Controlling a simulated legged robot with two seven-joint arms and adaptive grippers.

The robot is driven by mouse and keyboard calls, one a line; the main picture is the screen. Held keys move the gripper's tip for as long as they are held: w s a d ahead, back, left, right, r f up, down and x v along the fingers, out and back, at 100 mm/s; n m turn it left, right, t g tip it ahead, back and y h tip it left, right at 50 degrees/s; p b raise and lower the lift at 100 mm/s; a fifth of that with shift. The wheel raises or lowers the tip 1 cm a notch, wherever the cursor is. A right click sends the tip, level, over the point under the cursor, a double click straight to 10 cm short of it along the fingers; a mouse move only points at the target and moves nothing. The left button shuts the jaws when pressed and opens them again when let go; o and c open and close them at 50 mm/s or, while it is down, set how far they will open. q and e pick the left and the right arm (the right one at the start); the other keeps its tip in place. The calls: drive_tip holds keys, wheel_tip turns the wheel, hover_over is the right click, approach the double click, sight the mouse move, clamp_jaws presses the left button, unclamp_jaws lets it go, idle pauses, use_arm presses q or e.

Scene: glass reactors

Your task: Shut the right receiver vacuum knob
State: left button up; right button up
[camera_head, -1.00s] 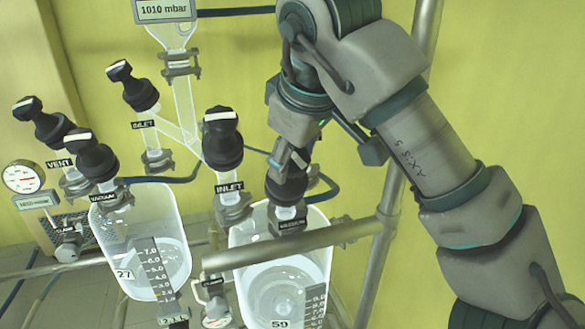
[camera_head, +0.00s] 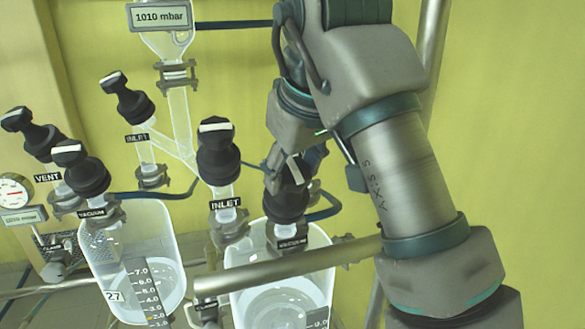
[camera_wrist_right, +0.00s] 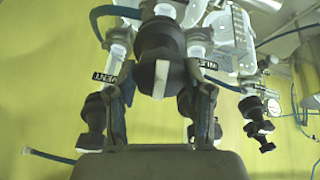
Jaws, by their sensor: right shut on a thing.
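The right receiver vacuum knob (camera_head: 288,201) is a black knob on a glass neck above the right receiver (camera_head: 322,262), with a small label below it that is hard to read. My right gripper (camera_head: 291,165) comes down from above and is shut on the knob's handle, partly hiding it. A pale bar on the handle shows as a slanted stripe. In the right wrist view the knob (camera_wrist_right: 160,42) stands between the two fingers (camera_wrist_right: 161,105), its white bar pointing along the view. My left gripper is not in view.
The right receiver's inlet knob (camera_head: 217,152) stands close to the left. The left receiver's vacuum knob (camera_head: 80,170), vent knob (camera_head: 34,135) and another inlet knob (camera_head: 128,98) are farther left. A metal rail (camera_head: 290,263) crosses in front of the right receiver.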

drive_tip(key=shift+r, duration=0.1)
drive_tip(key=o, duration=1.2)
drive_tip(key=shift+c, duration=0.2)
drive_tip(key=shift+a, duration=0.1)
drive_tip(key=shift+w, duration=0.1)
